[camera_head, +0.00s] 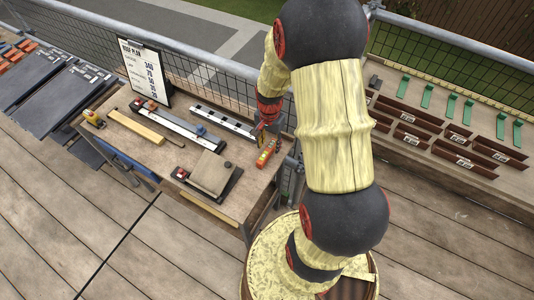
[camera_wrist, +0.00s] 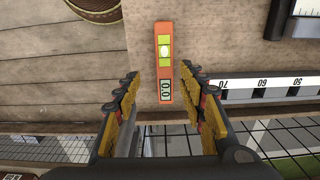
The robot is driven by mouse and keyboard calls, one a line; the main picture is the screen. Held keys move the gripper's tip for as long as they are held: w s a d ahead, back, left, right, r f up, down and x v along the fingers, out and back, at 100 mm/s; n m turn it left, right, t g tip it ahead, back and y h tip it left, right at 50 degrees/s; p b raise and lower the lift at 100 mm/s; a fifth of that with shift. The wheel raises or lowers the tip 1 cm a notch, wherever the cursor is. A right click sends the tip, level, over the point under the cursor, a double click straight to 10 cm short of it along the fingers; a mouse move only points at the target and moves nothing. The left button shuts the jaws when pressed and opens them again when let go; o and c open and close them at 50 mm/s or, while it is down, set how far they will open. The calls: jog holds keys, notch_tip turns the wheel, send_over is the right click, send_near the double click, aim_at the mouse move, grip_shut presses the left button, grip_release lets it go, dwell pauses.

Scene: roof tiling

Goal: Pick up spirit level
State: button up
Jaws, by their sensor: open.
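The spirit level is a short orange bar with a yellow-green vial and a small display reading 0.0. In the wrist view the spirit level (camera_wrist: 164,62) lies on the wooden bench top (camera_wrist: 220,35), between and just beyond the fingertips. My gripper (camera_wrist: 164,78) is open, with one finger on each side of the level and no visible contact. In the head view the spirit level (camera_head: 267,153) lies near the right end of the bench, and my gripper (camera_head: 262,138) is over its far end, partly hidden by my arm.
A black-and-white ruler (camera_head: 222,122) lies left of the level; its scale (camera_wrist: 265,86) shows right of my gripper in the wrist view. A brown pad (camera_head: 210,172) on a dark board is nearby. A mesh railing (camera_head: 222,85) runs behind the bench.

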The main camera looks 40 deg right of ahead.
aim_at(267, 151)
jog(key=f, duration=0.1)
jog(key=f+b, duration=0.1)
jog(key=f, duration=0.3)
jog(key=shift+w+a+f+b, duration=0.1)
jog(key=shift+w+a+b, duration=0.2)
jog(key=shift+b, duration=0.1)
jog(key=c, duration=0.4)
grip_shut()
